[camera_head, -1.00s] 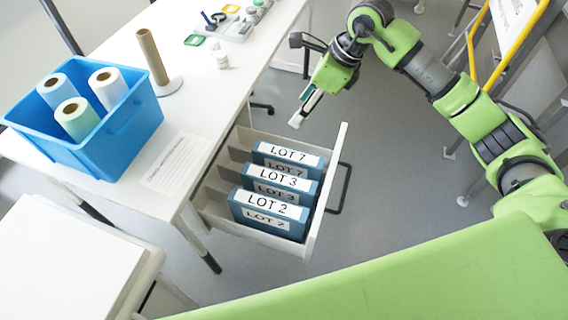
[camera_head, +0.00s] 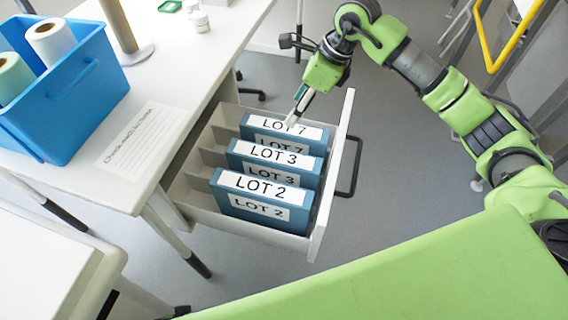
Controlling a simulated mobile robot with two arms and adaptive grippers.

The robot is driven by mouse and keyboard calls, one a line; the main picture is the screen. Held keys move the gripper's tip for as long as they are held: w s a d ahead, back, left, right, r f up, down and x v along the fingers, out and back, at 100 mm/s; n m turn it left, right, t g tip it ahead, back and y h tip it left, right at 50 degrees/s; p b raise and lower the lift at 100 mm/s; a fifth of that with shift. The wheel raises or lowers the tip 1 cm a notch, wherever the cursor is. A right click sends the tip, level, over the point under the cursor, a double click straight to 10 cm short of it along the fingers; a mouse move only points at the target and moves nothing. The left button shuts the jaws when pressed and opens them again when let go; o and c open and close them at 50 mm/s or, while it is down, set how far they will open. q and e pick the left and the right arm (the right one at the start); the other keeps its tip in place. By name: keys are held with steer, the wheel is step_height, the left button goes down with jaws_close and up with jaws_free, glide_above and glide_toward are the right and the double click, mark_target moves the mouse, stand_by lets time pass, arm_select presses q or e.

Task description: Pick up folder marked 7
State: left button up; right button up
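The blue folder marked LOT 7 (camera_head: 268,128) stands upright at the back of the open drawer, behind the LOT 3 folder (camera_head: 262,160) and the LOT 2 folder (camera_head: 250,195). My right gripper (camera_head: 294,118) is above the top edge of the LOT 7 folder, pointing down, and overlaps the end of its label. I cannot tell if it touches the folder. Its fingers show edge-on, so their opening is hidden. My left gripper is not in view.
The folders stand in a white drawer (camera_head: 338,150) with dividers and a dark handle (camera_head: 352,168). A white table (camera_head: 190,75) bears a blue bin (camera_head: 75,95) with rolls and a printed sheet (camera_head: 140,138). Open grey floor lies right of the drawer.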

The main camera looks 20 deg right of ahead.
mark_target(284, 128)
steer(key=shift+f, duration=0.85)
steer(key=b+x, duration=0.1)
steer(key=x, duration=0.6)
steer(key=shift+w+a+f, duration=0.2)
steer(key=shift+a+f, duration=0.1)
steer(key=x, duration=0.5)
steer(key=shift+d+b, duration=0.1)
steer(key=shift+b, duration=0.2)
steer(key=shift+w+f, duration=0.1)
steer(key=shift+f, duration=0.1)
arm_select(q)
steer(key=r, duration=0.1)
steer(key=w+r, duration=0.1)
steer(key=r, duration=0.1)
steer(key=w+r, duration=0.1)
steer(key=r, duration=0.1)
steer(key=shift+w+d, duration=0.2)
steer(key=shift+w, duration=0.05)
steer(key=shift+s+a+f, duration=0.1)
arm_select(e)
steer(key=shift+f, duration=0.1)
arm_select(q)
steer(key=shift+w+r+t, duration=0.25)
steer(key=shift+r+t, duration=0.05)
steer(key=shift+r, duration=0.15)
